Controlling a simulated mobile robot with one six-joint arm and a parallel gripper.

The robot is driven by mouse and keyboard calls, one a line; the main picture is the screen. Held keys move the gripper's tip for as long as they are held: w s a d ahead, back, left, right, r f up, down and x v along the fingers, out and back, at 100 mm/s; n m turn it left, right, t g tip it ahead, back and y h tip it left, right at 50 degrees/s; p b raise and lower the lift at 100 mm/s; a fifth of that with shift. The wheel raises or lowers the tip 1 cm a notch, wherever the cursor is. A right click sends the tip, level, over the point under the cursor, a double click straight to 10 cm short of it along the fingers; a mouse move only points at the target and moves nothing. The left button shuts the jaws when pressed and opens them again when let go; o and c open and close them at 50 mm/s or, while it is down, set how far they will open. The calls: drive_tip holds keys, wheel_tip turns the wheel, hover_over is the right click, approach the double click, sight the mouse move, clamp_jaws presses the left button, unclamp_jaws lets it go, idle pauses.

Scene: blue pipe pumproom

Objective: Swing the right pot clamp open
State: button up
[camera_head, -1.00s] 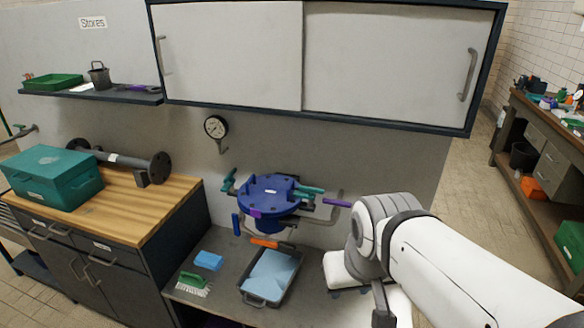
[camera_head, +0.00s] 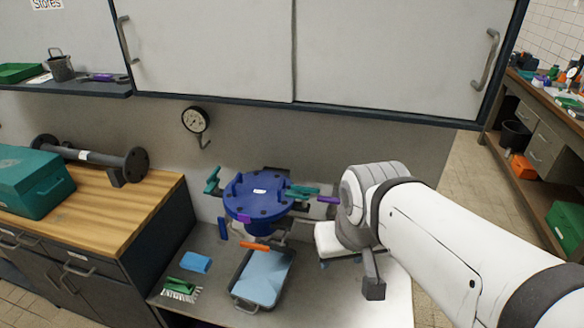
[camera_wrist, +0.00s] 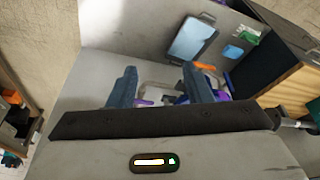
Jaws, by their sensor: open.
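The blue round pot (camera_head: 258,196) with a bolted lid stands at the back of the grey bench. The right pot clamp (camera_head: 302,191) is teal and lies across the lid's right edge. It looks closed over the rim. Another teal clamp (camera_head: 212,181) sticks up at the pot's left. My gripper (camera_wrist: 160,88) is open and empty in the wrist view. Its two fingers partly hide purple and blue parts of the pot (camera_wrist: 177,98) beyond them. In the head view my wrist is right of the pot, apart from the clamp; the fingertips are hard to make out.
A purple-ended bar (camera_head: 328,200) and an orange handle (camera_head: 254,246) stick out near the pot. A blue tray (camera_head: 264,279), a blue sponge (camera_head: 196,263) and a green brush (camera_head: 181,286) lie in front. A wall cabinet (camera_head: 210,45) overhangs the bench.

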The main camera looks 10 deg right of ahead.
sight(305, 188)
drive_tip(key=o, duration=0.6)
drive_tip(key=w, duration=0.4)
drive_tip(key=w+r+m, duration=0.1)
drive_tip(key=w, duration=0.2)
drive_tip(key=w+m, duration=0.1)
drive_tip(key=w, duration=0.3)
drive_tip(key=shift+w+d+r+h, duration=0.25)
drive_tip(key=shift+w+d+h, duration=0.05)
drive_tip(key=shift+w+h, duration=0.1)
drive_tip(key=shift+o, duration=1.2)
drive_tip(key=w+a+f+m+h, duration=0.1)
drive_tip(key=w+a+f+m, duration=0.1)
drive_tip(key=w, duration=1.4)
drive_tip(key=shift+w+f+t+b, duration=0.3)
drive_tip(key=shift+f, duration=0.4)
drive_tip(key=shift+m, duration=0.3)
drive_tip(key=p+x, duration=0.1)
drive_tip(key=x, duration=0.7)
drive_tip(key=shift+w+p, duration=0.2)
drive_tip(key=shift+p, duration=0.1)
drive_tip(key=shift+c, duration=0.5)
drive_tip(key=shift+r, duration=0.1)
drive_tip(key=c, duration=0.6)
